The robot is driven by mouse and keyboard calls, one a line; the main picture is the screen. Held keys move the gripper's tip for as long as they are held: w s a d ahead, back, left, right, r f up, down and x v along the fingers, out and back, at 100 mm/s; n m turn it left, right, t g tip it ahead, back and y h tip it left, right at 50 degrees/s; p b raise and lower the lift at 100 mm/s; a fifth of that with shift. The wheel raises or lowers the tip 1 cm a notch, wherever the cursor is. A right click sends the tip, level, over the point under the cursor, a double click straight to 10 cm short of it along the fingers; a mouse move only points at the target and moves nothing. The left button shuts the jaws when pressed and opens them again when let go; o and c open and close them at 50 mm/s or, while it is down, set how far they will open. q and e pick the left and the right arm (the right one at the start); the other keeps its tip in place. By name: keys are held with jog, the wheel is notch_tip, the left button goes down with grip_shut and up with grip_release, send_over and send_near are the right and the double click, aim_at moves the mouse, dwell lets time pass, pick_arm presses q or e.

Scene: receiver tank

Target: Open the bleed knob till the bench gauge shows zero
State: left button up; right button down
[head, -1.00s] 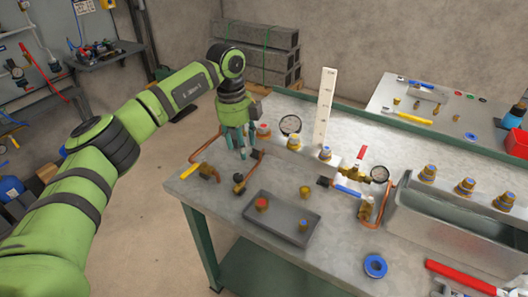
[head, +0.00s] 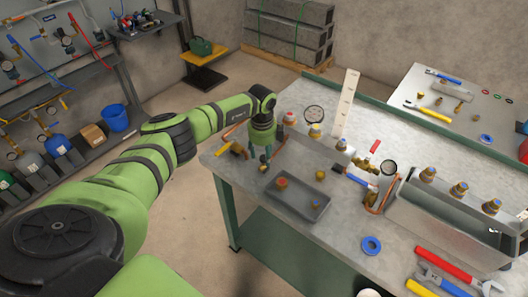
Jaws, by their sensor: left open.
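My left gripper (head: 264,155) points down at the back left of the bench, open, fingers partly hidden by its own body. Its tips are beside or over a dark pipe fitting (head: 264,167); I cannot tell whether they touch. An orange-red-topped knob (head: 290,118) stands just right of the gripper, behind a brass-and-blue-topped row. A round white dial gauge (head: 314,114) faces up behind them; its needle is too small to read. A second gauge (head: 389,168) stands by the red-handled valve (head: 375,147). Which knob is the bleed knob is unclear. My right gripper is out of view.
A grey tray (head: 296,205) with small brass parts lies in front of the gripper. A white upright scale (head: 346,103) stands behind. A metal trough (head: 440,215) with several brass fittings is at right. A blue ring (head: 371,245) and wrenches (head: 445,265) lie at the front.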

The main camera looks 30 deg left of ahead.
pick_arm(q)
jog(key=shift+f, duration=0.35)
grip_shut()
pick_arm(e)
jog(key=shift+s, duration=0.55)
pick_arm(q)
jog(key=shift+m, duration=0.3)
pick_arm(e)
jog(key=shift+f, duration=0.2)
